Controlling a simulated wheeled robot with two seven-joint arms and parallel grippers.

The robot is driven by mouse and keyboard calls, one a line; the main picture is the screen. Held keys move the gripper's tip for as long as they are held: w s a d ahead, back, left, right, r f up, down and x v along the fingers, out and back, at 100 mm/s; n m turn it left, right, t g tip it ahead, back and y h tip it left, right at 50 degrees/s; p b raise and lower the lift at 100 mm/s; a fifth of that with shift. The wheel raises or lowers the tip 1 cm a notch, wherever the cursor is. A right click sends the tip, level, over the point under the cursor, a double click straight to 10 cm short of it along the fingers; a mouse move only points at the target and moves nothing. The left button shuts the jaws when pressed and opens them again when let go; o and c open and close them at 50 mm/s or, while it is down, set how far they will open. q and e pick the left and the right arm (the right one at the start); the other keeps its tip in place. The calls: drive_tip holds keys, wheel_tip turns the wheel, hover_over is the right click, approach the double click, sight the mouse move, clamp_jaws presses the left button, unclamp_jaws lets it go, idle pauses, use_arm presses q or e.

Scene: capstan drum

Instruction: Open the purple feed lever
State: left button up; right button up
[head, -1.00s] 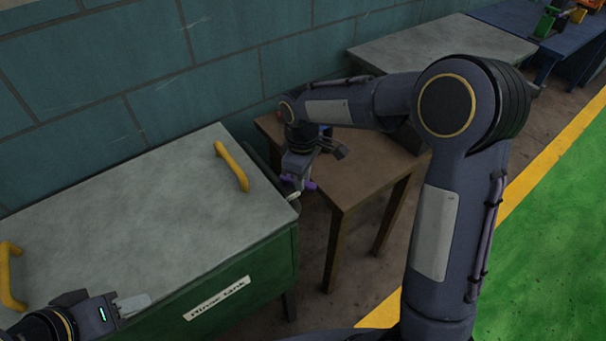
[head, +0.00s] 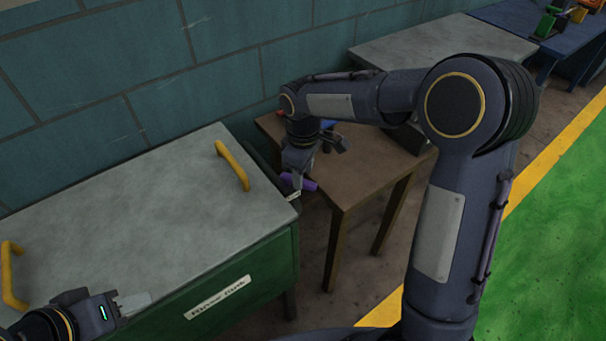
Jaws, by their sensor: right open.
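The purple feed lever (head: 309,185) shows as a short purple bar at the right end of the green tank, between the tank and the brown table. The right gripper is open; whether the lever lies between the fingers I cannot tell. The lever's mount is hidden behind the gripper and the tank edge. My left gripper (head: 135,303) is at the lower left, in front of the tank; its fingers look close together, but their gap is unclear.
The green tank (head: 243,304) has a grey lid (head: 130,215) with two yellow handles, one on the right (head: 232,166) and one on the left (head: 12,275). A brown table (head: 365,170) stands to the right, with partly hidden items on it. A wall is behind.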

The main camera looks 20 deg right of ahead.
wheel_tip(320, 180, up, 6)
drive_tip(key=shift+r+p, duration=0.1)
drive_tip(key=shift+p, duration=0.3)
